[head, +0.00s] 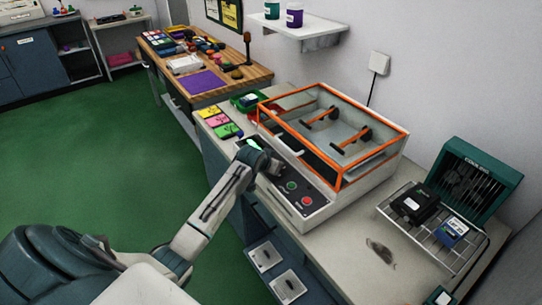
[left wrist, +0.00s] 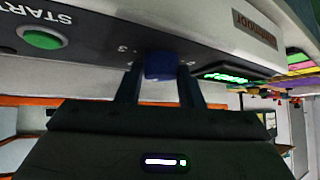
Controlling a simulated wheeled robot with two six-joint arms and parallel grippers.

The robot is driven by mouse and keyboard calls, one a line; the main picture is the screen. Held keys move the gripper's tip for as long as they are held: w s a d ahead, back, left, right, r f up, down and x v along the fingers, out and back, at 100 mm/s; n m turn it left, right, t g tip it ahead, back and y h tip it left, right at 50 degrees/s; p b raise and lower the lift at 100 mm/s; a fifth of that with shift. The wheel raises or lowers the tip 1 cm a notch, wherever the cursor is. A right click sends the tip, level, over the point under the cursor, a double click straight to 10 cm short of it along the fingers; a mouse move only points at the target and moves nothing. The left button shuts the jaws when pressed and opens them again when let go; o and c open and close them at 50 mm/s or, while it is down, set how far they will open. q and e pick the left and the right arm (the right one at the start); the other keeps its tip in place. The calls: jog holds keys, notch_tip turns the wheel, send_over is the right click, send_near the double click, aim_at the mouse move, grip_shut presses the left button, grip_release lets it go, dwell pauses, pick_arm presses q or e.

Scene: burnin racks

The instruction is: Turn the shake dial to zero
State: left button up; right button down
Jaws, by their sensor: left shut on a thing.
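The shaker (head: 330,205) is a white box with an orange-framed clear lid (head: 345,180) and a dark front panel. My left gripper (head: 264,158) is at the left end of that panel in the head view. In the left wrist view, which is upside down, the blue dial (left wrist: 160,66) sits between the two dark fingers of my left gripper (left wrist: 160,84), which is shut on it. A "3" mark shows beside the dial; its pointer is not readable. In the head view the gripper hides the dial. My right gripper is not in view.
A green START button (left wrist: 43,38) and a red button (head: 306,201) are on the same panel. A lit green display (left wrist: 232,76) is beside the dial. Coloured cards (head: 222,124) lie left of the shaker. A wire rack (head: 435,228) holding devices stands at the right.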

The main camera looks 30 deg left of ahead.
pick_arm(q)
jog(key=n, duration=0.1)
jog(key=n+y+p, duration=0.1)
jog(key=n+y, duration=0.1)
jog(key=shift+w+d+r+g+p, duration=0.1)
jog(key=shift+d+r+g+p, duration=0.05)
jog(key=shift+d+g+p, duration=0.15)
jog(key=shift+n+g+y, duration=0.3)
jog(key=shift+n+y, duration=0.3)
jog(key=shift+n, duration=0.1)
jog(key=shift+n+g+y, duration=0.5)
jog(key=shift+n+y, duration=0.2)
jog(key=shift+n, duration=0.4)
jog(key=o, duration=1)
jog(key=shift+c, duration=0.2)
